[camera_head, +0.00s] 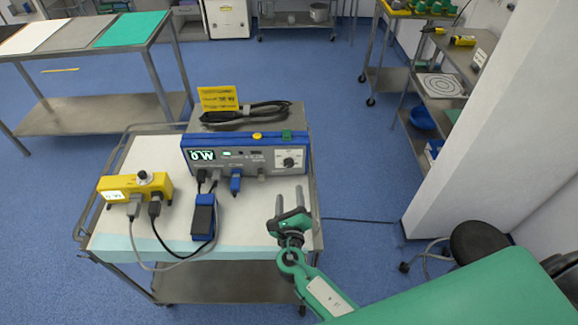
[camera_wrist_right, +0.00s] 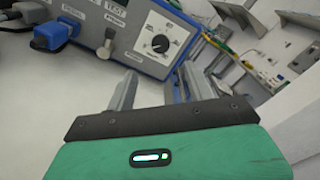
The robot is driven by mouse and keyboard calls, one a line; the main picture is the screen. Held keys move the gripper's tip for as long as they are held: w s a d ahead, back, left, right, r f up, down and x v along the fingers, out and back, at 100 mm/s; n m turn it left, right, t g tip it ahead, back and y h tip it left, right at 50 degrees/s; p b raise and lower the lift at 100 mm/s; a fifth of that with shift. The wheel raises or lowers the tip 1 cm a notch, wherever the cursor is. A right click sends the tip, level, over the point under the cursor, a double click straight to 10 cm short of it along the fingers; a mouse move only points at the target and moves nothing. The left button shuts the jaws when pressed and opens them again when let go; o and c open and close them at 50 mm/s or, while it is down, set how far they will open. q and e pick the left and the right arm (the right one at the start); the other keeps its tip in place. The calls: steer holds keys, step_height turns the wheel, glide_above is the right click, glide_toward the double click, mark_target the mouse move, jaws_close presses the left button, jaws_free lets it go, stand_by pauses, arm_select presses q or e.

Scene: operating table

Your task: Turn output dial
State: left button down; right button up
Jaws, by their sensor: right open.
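The output dial (camera_head: 289,162) is a dark knob on a white scale plate at the right end of the front panel of the blue and grey generator (camera_head: 230,157). It also shows in the right wrist view (camera_wrist_right: 160,44), beyond my fingers and upright on the panel. My right gripper (camera_head: 289,197) is open and empty in front of the dial and below it in the picture, apart from the panel. In the right wrist view its two fingers (camera_wrist_right: 152,92) point toward the panel under the dial. My left gripper is not in view.
The generator stands on a steel cart (camera_head: 318,225) with a pale cover. A yellow box (camera_head: 134,187) with cables and a blue pedal (camera_head: 203,218) lie to the left. A white wall (camera_head: 480,130) stands at the right.

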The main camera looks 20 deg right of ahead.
mark_target(289, 165)
steer(key=p+x, duration=0.1)
steer(key=x, duration=1)
steer(key=shift+w+d, duration=0.15)
steer(key=shift+w, duration=0.2)
steer(key=c, duration=1)
steer(key=shift+f, duration=0.1)
